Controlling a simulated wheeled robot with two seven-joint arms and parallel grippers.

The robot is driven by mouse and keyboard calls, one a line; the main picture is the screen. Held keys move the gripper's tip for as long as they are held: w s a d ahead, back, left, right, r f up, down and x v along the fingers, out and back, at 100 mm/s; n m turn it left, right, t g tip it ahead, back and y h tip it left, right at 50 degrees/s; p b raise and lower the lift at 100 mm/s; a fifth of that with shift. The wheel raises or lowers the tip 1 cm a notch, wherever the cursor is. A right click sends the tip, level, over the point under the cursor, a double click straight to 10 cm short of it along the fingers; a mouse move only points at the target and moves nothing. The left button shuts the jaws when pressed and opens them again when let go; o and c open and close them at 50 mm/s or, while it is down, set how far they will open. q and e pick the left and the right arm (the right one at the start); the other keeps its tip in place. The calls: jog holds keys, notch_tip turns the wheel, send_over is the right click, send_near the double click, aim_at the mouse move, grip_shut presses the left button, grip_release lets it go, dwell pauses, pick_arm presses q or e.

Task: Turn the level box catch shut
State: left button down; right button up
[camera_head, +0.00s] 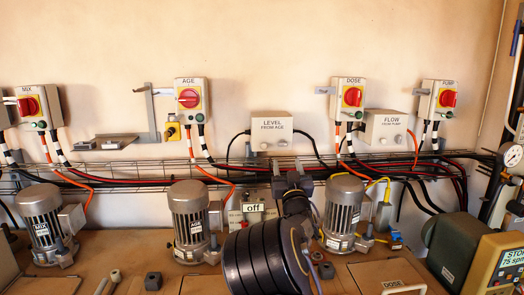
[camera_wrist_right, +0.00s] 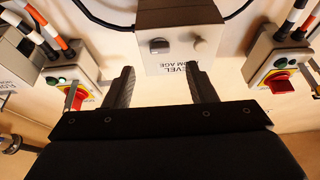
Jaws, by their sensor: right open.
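The level box (camera_head: 272,126) is a pale grey wall box labelled "LEVEL FROM AGE". Two small round catches or knobs sit along its lower edge in the head view. In the right wrist view the level box (camera_wrist_right: 178,25) appears upside down; a dark knob (camera_wrist_right: 159,46) and a paler knob (camera_wrist_right: 199,46) show on its face. I cannot tell which is the catch or whether it is shut. My right gripper (camera_head: 288,166) is just below the box, fingers pointing at it. In the wrist view the gripper (camera_wrist_right: 160,76) is open, empty and apart from the box. My left gripper is not in view.
A wire cable tray (camera_head: 130,178) with black, red and orange cables runs below the box. The AGE switch (camera_head: 189,99) is to the left, the DOSE switch (camera_head: 350,98) and flow box (camera_head: 386,127) to the right. Motors (camera_head: 189,220) stand on the bench below.

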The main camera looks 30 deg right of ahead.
aim_at(283, 146)
jog(key=p+x, duration=0.2)
jog(key=x, duration=0.5)
jog(key=shift+s+r, duration=0.1)
jog(key=shift+w+d, duration=0.2)
jog(key=shift+w, duration=0.15)
jog(key=shift+r, duration=0.1)
jog(key=shift+c, duration=0.3)
